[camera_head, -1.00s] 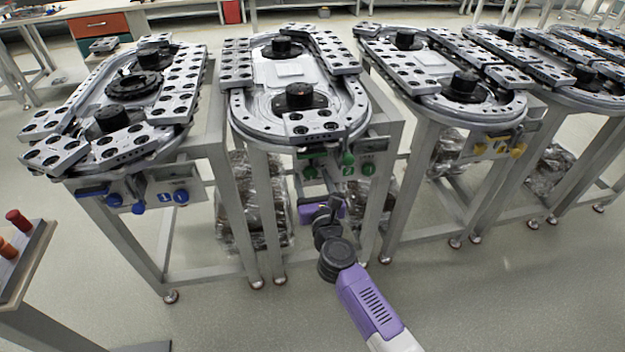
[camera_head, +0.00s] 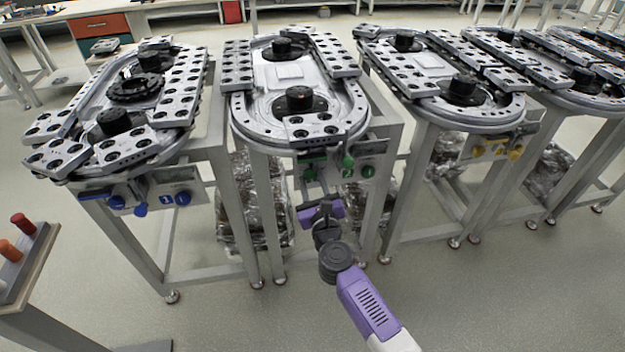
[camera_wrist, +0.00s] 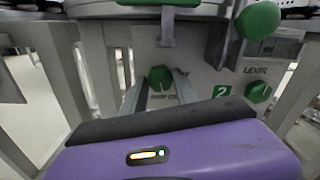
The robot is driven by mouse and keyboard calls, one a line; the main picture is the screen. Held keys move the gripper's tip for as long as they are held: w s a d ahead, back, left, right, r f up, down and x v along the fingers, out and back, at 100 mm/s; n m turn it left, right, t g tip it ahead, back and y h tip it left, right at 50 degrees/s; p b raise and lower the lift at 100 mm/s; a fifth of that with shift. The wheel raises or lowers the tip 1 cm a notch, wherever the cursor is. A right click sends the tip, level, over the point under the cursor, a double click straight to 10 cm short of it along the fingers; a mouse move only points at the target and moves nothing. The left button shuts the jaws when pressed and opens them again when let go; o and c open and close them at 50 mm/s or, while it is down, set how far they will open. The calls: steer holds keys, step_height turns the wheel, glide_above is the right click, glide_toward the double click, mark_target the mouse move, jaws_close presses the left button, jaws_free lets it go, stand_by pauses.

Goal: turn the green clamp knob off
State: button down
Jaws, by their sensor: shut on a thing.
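The green clamp knob (camera_wrist: 160,77) is on the grey front panel, near the middle of the wrist view, with a partly hidden label below it. My gripper (camera_wrist: 162,86) reaches forward to it, with one finger on each side, shut on the knob. In the head view my purple gripper (camera_head: 320,204) is in front of the second ring track's panel, low and left of the green lever ball (camera_head: 347,161). The exact finger contact is too small to see there.
A green lever ball (camera_wrist: 258,20) hangs to the upper right, near the clamp knob. A second green knob (camera_wrist: 258,92) is at the right, beside a green "2" label (camera_wrist: 221,91). Table legs (camera_head: 376,220) flank my arm, and a wrapped bundle (camera_head: 258,200) stands behind.

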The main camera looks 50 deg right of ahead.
steer(key=n+p, duration=0.3)
steer(key=n, duration=0.4)
steer(key=shift+r, duration=0.1)
steer(key=n+p, duration=0.2)
steer(key=n, duration=0.2)
steer(key=shift+a, duration=0.1)
steer(key=shift+n+p, duration=0.8)
steer(key=shift+n, duration=1.1)
steer(key=shift+f, duration=0.2)
steer(key=c, duration=0.9)
jaws_free()
steer(key=shift+c, duration=0.2)
steer(key=p+v, duration=0.1)
steer(key=v, duration=0.6)
steer(key=shift+s+a, duration=0.25)
steer(key=shift+s, duration=0.05)
